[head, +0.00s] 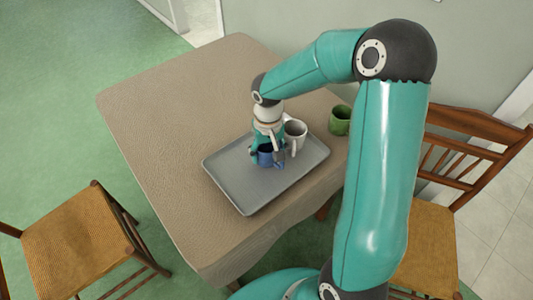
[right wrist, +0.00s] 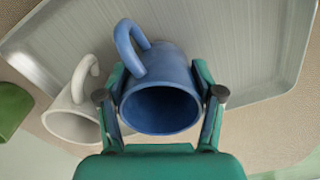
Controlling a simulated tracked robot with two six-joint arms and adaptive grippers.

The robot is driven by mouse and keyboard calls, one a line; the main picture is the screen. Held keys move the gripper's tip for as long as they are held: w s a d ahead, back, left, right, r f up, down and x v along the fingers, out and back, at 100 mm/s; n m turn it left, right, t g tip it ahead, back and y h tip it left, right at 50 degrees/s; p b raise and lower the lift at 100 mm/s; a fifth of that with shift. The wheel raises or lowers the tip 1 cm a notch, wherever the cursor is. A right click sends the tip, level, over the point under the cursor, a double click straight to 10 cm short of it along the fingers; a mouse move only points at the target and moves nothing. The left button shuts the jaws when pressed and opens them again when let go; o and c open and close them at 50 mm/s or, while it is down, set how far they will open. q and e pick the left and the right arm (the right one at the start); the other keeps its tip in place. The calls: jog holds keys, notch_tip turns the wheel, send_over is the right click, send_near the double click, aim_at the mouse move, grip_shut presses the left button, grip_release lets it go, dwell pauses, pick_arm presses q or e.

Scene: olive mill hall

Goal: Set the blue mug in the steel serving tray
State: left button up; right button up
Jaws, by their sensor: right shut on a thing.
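The blue mug (head: 265,155) is over the steel serving tray (head: 240,190), near its far side. In the right wrist view the blue mug (right wrist: 165,85) has its open mouth toward the camera and its handle pointing up and left, with the tray (right wrist: 245,45) behind it. My right gripper (head: 268,152) is shut on the blue mug, with one finger on either side of its body. The fingers (right wrist: 160,100) hide parts of its sides. Whether its base touches the tray is hidden. My left gripper is not in view.
A white mug (head: 295,131) stands close beside the blue mug, by the tray's far edge. A green cup (head: 340,120) is farther right on the table (head: 170,120). Wooden chairs stand left (head: 75,240) and right (head: 425,235). The tray's near part is empty.

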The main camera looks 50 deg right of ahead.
jog(key=shift+f, duration=0.25)
jog(key=o, duration=1.3)
jog(key=shift+r, duration=0.1)
notch_tip(320, 180, up, 12)
jog(key=shift+p, duration=0.35)
